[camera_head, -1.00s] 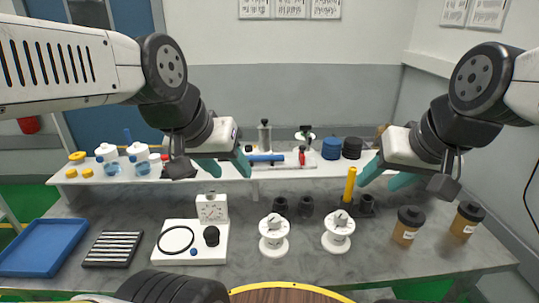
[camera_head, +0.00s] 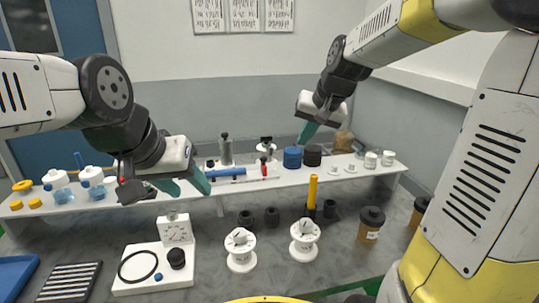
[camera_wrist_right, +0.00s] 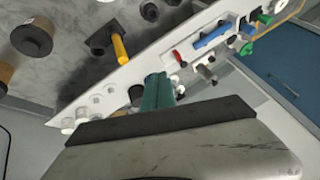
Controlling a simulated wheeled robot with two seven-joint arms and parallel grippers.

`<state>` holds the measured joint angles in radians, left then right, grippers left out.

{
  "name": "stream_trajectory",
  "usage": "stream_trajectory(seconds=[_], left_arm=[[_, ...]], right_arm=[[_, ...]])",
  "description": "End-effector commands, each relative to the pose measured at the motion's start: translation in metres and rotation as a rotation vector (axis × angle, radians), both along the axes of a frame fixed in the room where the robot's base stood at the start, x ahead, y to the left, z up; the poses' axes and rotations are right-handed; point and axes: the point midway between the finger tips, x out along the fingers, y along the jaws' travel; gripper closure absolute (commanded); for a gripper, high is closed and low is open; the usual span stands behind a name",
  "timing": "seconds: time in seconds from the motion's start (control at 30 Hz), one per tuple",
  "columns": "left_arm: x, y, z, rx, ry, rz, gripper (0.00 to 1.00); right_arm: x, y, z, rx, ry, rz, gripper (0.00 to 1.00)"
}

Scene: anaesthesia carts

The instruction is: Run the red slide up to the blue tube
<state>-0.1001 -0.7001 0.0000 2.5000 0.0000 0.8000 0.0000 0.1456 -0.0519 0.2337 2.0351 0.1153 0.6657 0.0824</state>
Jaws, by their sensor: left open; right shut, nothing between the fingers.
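The red slide (camera_head: 264,168) is a small upright red piece on the white shelf, and it also shows in the right wrist view (camera_wrist_right: 177,56). The blue tube (camera_head: 225,173) lies level to its left, with a visible gap between them; the right wrist view shows it too (camera_wrist_right: 211,35). My right gripper (camera_head: 307,133) is shut and empty, pointing down above the shelf, to the right of the red slide. Its teal fingers (camera_wrist_right: 158,92) are together in the right wrist view. My left gripper (camera_head: 189,186) is open and empty in front of the shelf, left of the blue tube.
Blue discs (camera_head: 292,157) and black discs (camera_head: 313,155) stand right of the slide, close to my right gripper. A post device (camera_head: 226,150) stands behind the tube. White spools (camera_head: 240,250), a yellow cylinder (camera_head: 312,191) and brown jars (camera_head: 370,224) stand on the grey bench.

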Motion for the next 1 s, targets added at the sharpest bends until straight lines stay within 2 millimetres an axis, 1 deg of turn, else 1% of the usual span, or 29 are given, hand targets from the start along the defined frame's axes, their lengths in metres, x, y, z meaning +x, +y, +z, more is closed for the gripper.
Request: stream_trajectory(seconds=[0.03,0.1,0.2,0.23,0.3,0.47,0.57,0.9,0.93,1.0], left_arm=[[0.0,0.0,0.0,0.0,0.0,0.0,0.53],[0.0,0.0,0.0,0.0,0.0,0.0,0.53],[0.0,0.0,0.0,0.0,0.0,0.0,0.53],[0.0,0.0,0.0,0.0,0.0,0.0,0.53],[0.0,0.0,0.0,0.0,0.0,0.0,0.53],[0.0,0.0,0.0,0.0,0.0,0.0,0.53],[0.0,0.0,0.0,0.0,0.0,0.0,0.53],[0.0,0.0,0.0,0.0,0.0,0.0,0.53],[0.0,0.0,0.0,0.0,0.0,0.0,0.53],[0.0,0.0,0.0,0.0,0.0,0.0,0.53]], right_arm=[[0.022,0.002,-0.009,0.026,0.012,-0.013,1.0],[0.044,0.004,-0.017,0.059,0.022,-0.028,1.0],[0.066,0.007,-0.026,0.094,0.028,-0.044,1.0],[0.071,0.007,-0.027,0.101,0.029,-0.047,1.0],[0.077,0.008,-0.031,0.112,0.031,-0.052,1.0],[0.085,0.012,-0.04,0.118,0.033,-0.054,1.0],[0.091,0.017,-0.054,0.118,0.035,-0.054,1.0],[0.124,0.04,-0.114,0.117,0.035,-0.053,1.0],[0.126,0.042,-0.119,0.116,0.035,-0.053,1.0],[0.129,0.056,-0.119,0.115,0.032,-0.049,1.0]])
